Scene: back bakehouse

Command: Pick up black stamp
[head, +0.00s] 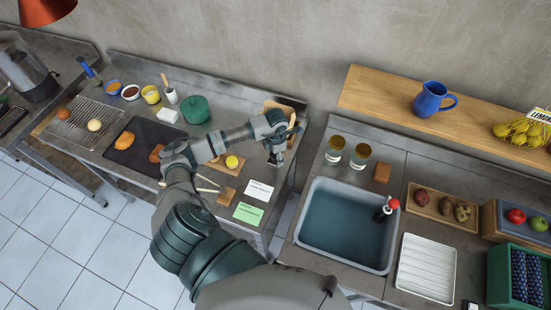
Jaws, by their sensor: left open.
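My left gripper (276,157) is open and points down over the right end of the left worktop (278,195). I see nothing held in it. I cannot clearly make out a black stamp; something may be hidden behind the gripper or my arm. A small black object (469,305) is cut off by the bottom edge at the right, and I cannot tell what it is. My right gripper is out of view.
A white card (259,190) and a green card (248,213) lie below the gripper. A wooden board (231,168) with a yellow item is to its left. A water-filled sink (310,246) is at the right, beyond a gap. A wooden shelf (390,98) hangs above.

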